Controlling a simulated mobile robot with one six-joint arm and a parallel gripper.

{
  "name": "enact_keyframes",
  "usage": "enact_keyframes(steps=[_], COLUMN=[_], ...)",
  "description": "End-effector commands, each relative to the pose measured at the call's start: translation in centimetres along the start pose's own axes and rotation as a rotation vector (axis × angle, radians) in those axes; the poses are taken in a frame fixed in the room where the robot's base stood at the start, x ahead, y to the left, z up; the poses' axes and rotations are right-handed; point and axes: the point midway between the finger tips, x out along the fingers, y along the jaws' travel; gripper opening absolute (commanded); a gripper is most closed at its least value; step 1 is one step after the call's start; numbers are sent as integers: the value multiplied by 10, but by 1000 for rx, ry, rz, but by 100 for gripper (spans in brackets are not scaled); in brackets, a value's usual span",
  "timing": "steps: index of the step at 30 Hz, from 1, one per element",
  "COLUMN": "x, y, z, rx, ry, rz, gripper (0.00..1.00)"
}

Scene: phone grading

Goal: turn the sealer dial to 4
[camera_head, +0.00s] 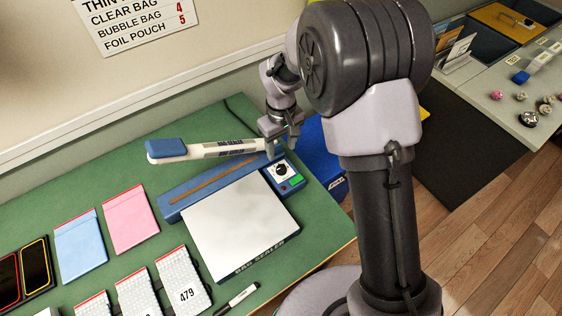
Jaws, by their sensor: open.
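The blue bag sealer (181,203) stands on the green table, with its long white arm raised and a blue pad (166,149) at the arm's left end. Its black dial (281,170) sits on a white plate at the sealer's right end, beside a green and a red button. The number that the dial points to is too small to read. My gripper (273,149) is pointed down just behind and above the dial and looks apart from it. It is open, its fingers small and partly hidden by the wrist.
A white plate (240,225) lies in front of the sealer. Blue (80,246) and pink (130,219) pouches, bubble bags (183,285) and a marker (236,299) lie left and in front. A blue bin (322,157) is right of the sealer.

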Motion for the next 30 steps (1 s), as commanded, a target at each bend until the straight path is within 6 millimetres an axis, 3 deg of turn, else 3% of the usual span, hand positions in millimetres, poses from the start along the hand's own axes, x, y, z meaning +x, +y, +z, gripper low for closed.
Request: enact_keyframes(steps=[1, 3, 9, 15, 23, 30], x=[19, 40, 80, 94, 94, 94], y=[0, 0, 0, 0, 0, 0], z=[1, 1, 1, 0, 0, 0], rx=[-1, 0, 0, 2, 2, 2], ry=[-4, -3, -1, 0, 1, 1], rz=[-1, -1, 0, 0, 0, 0], gripper=[53, 53, 53, 53, 53, 8])
